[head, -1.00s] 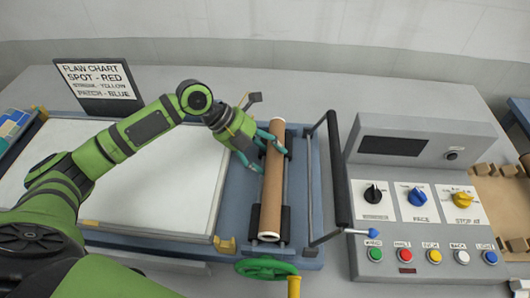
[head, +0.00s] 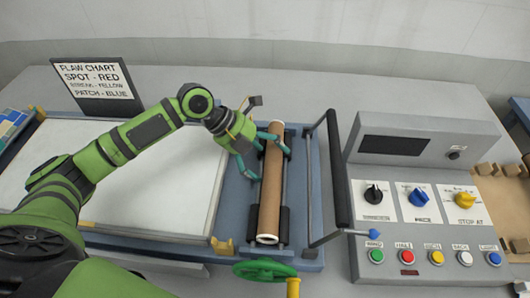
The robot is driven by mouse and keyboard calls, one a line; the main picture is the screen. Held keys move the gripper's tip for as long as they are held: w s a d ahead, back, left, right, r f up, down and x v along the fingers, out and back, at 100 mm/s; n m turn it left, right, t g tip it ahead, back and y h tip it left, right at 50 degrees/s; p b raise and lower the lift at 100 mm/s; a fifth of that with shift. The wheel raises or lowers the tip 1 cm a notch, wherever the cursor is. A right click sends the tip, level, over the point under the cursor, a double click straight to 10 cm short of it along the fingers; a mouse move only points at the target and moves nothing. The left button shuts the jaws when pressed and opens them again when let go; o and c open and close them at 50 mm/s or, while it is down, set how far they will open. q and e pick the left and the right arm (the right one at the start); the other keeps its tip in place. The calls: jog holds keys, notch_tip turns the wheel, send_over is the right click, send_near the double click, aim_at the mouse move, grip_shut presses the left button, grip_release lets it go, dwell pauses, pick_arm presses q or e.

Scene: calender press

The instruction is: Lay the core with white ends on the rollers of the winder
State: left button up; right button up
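The brown core with white ends (head: 271,190) lies lengthwise along the dark rollers of the winder (head: 284,225), its near white end facing me. My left gripper (head: 272,165) is over the far half of the core. Its teal fingers straddle the core, one reaching across to the right side and one on the left. The left fingertip appears a little apart from the core, so the gripper looks open. My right gripper is not in view.
A dark bar on a frame (head: 338,170) stands just right of the winder, beside the control panel (head: 425,205). A green handwheel (head: 264,270) is in front. A white bed (head: 150,190) lies left, with the flaw chart sign (head: 97,85) behind it.

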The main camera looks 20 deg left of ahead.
pick_arm(q)
jog(key=shift+s+f, duration=0.1)
jog(key=shift+f, duration=0.35)
jog(key=shift+s+a, duration=0.1)
jog(key=shift+s+r, duration=0.15)
jog(key=v, duration=1.2)
jog(key=shift+w+r, duration=0.25)
